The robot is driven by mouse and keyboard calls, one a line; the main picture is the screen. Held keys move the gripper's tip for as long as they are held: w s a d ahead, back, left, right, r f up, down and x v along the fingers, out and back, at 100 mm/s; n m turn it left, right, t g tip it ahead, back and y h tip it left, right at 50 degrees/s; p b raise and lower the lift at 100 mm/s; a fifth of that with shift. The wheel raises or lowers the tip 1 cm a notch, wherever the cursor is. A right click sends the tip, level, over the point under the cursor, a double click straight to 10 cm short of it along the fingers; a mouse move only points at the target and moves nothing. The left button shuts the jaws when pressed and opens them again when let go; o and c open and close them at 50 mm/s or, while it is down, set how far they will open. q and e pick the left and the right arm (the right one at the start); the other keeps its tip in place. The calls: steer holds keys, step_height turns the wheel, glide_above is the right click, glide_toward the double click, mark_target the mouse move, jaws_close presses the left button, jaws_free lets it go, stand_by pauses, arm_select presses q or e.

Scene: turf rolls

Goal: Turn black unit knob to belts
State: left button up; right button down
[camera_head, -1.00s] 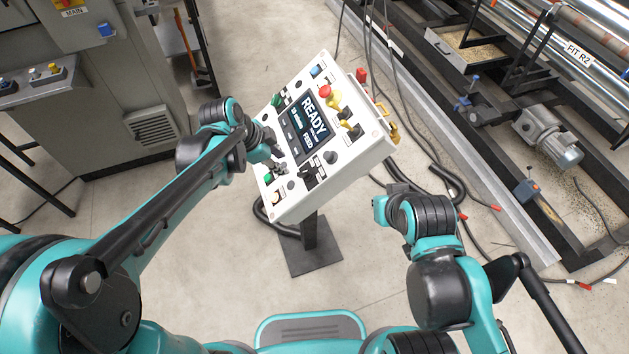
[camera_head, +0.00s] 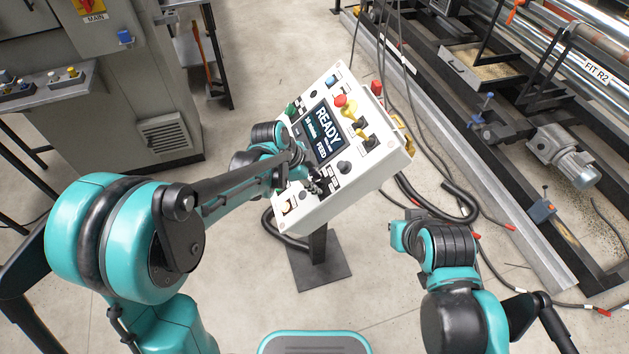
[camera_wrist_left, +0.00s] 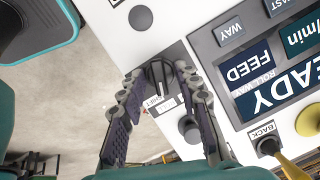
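A white control panel (camera_head: 358,190) stands tilted on a black post, with a screen reading READY and FEED. In the left wrist view a black knob (camera_wrist_left: 157,78) sits on a dark plate, with small white labels below it. My left gripper (camera_wrist_left: 160,86) has its two fingers on either side of this knob, with a small gap visible between the fingers and the knob. Contact cannot be made out. In the head view my left gripper (camera_head: 314,186) is at the panel's lower part and partly hides the knobs there.
A round black knob (camera_head: 344,168) and a red button (camera_head: 341,101) are on the same panel. A grey cabinet (camera_head: 120,110) stands at left. Machinery with a motor (camera_head: 562,155) and loose cables lies at right. The floor (camera_head: 270,40) behind the panel is clear.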

arm_select(q)
steer(key=shift+s, duration=0.1)
jaws_close()
steer(key=shift+n, duration=0.3)
steer(key=n+g, duration=0.1)
steer(key=n, duration=0.2)
steer(key=n+g, duration=0.1)
steer(key=n, duration=0.2)
steer(key=shift+a+n+h+p, duration=0.1)
steer(key=shift+n+h+p, duration=0.2)
steer(key=shift+h+p, duration=0.1)
steer(key=n, duration=0.2)
steer(key=n+g, duration=0.1)
steer(key=n, duration=0.1)
steer(key=shift+w+f+h, duration=0.1)
steer(key=shift+w+h, duration=0.1)
steer(key=shift+h, duration=0.2)
steer(key=shift+a+n+h+b, duration=0.1)
steer(key=shift+n+h+b, duration=0.25)
steer(key=shift+n, duration=1.45)
